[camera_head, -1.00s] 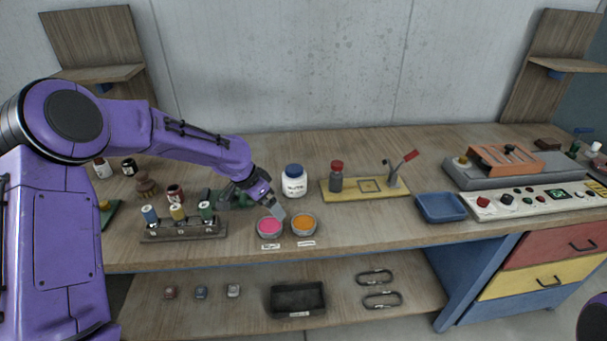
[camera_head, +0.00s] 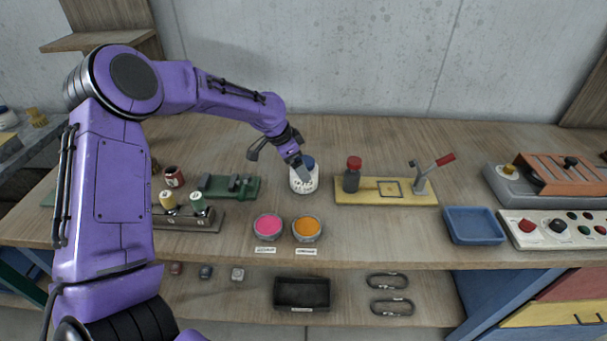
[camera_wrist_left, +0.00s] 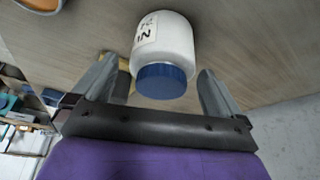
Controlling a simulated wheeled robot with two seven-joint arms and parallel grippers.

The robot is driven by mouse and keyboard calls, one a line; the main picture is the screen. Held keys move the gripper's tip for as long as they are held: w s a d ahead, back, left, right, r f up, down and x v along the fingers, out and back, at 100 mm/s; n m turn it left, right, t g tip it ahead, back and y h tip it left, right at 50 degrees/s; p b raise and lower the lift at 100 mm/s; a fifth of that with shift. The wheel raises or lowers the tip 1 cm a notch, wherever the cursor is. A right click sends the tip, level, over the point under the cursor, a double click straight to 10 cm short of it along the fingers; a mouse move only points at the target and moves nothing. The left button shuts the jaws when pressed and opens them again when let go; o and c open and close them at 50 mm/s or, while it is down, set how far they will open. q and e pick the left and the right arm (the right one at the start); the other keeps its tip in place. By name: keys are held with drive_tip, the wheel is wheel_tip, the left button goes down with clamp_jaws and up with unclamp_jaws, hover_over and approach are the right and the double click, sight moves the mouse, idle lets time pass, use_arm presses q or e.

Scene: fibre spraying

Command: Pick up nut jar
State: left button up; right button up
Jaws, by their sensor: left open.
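The nut jar (camera_head: 303,181) is a white jar with a blue lid and a dark-lettered label. It stands upright on the wooden workbench, behind the pink and orange bowls. My left gripper (camera_head: 303,169) is at the jar in the head view and hides part of its lid. In the left wrist view the jar (camera_wrist_left: 165,45) lies between and just beyond the two open fingers (camera_wrist_left: 157,92), its blue lid towards me. The fingers do not appear to press on it. My right gripper is out of view.
A pink bowl (camera_head: 268,227) and an orange bowl (camera_head: 307,229) stand in front of the jar. A yellow board (camera_head: 400,198) with a dark red-capped bottle (camera_head: 352,175) is close on the right. A green fixture (camera_head: 229,187) is on the left. A blue tray (camera_head: 474,226) is farther right.

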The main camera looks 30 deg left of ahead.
use_arm(q)
drive_tip(key=x, duration=0.2)
drive_tip(key=w+x, duration=0.1)
drive_tip(key=x, duration=0.2)
drive_tip(key=shift+w+p, duration=0.15)
drive_tip(key=shift+p, duration=0.2)
drive_tip(key=shift+s+r, duration=0.25)
drive_tip(key=shift+s, duration=0.05)
drive_tip(key=shift+s+r, duration=0.1)
drive_tip(key=shift+s, duration=0.05)
drive_tip(key=c, duration=0.9)
